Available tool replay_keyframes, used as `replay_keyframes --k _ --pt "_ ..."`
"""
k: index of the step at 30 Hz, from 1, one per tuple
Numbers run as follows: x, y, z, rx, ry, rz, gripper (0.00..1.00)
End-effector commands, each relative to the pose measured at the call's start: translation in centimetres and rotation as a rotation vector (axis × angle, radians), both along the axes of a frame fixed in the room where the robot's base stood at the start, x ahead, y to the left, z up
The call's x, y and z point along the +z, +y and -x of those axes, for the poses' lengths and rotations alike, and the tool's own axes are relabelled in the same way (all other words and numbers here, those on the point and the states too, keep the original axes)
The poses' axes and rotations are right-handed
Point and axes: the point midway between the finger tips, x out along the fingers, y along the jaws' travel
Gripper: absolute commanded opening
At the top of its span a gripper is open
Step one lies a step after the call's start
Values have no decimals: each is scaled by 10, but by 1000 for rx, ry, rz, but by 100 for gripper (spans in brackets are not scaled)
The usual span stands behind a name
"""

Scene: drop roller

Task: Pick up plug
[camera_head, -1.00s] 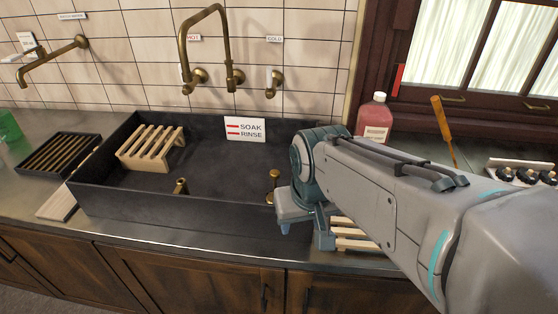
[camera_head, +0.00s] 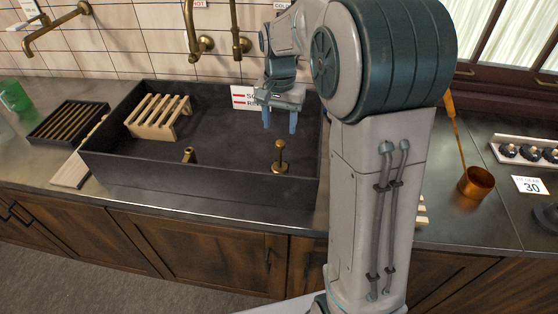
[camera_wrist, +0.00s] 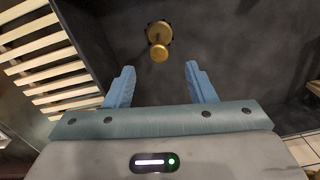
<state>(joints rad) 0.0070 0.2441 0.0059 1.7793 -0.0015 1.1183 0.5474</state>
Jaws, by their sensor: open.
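The plug (camera_head: 281,158) is a brass piece with a round knob on a thin stem and a wider base. It stands upright on the floor of the dark sink (camera_head: 200,186), toward the right. In the wrist view the plug (camera_wrist: 158,38) shows beyond the fingertips, roughly centred between them. My gripper (camera_head: 280,122) is above the sink, with its blue fingers pointing down, apart from the plug. My gripper (camera_wrist: 160,72) is open, with nothing between the fingers.
A short brass fitting (camera_head: 190,155) stands left of the plug. A wooden slatted rack (camera_head: 158,116) sits in the sink's left part. Brass taps (camera_head: 201,46) rise behind the sink. A copper ladle (camera_head: 476,182) is on the right counter. The sink walls surround the plug.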

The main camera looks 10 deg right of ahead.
Motion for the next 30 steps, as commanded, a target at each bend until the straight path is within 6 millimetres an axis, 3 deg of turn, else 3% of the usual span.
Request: replay_keyframes --k 6,14,24,30 --pt "-43 0 1 1 5 0 50" --pt "-64 0 1 2 2 0 50" --pt "-108 -2 1 2 2 0 50" --pt "-111 -2 0 1 0 0 50"
